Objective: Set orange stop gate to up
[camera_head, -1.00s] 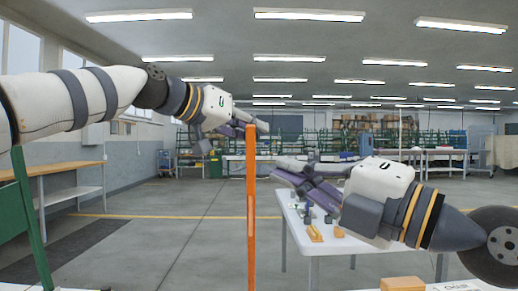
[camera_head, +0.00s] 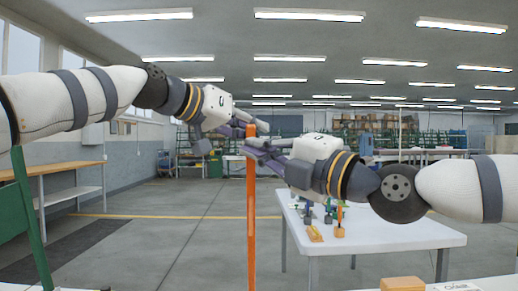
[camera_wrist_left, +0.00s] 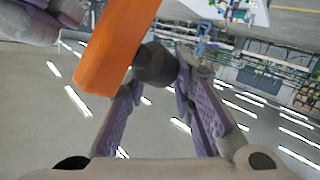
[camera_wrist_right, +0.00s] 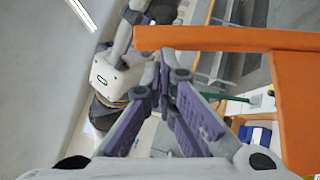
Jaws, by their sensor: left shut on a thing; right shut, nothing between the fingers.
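The orange stop gate (camera_head: 250,205) shows as a tall upright bar in the middle of the head view. It crosses the upper left of the left wrist view (camera_wrist_left: 112,45). In the right wrist view it has a long arm (camera_wrist_right: 225,38) and a broad part at right. My left gripper (camera_head: 258,124) is at the bar's top, shut on it; the exact contact is hard to make out. My right gripper (camera_head: 256,146) is shut and empty, close beside the bar near its top; I cannot tell whether it touches.
A white table (camera_head: 400,237) with small coloured parts stands to the right behind the bar. A wooden bench (camera_head: 65,168) is at the left, with a green post (camera_head: 30,215) nearer. The floor between is clear.

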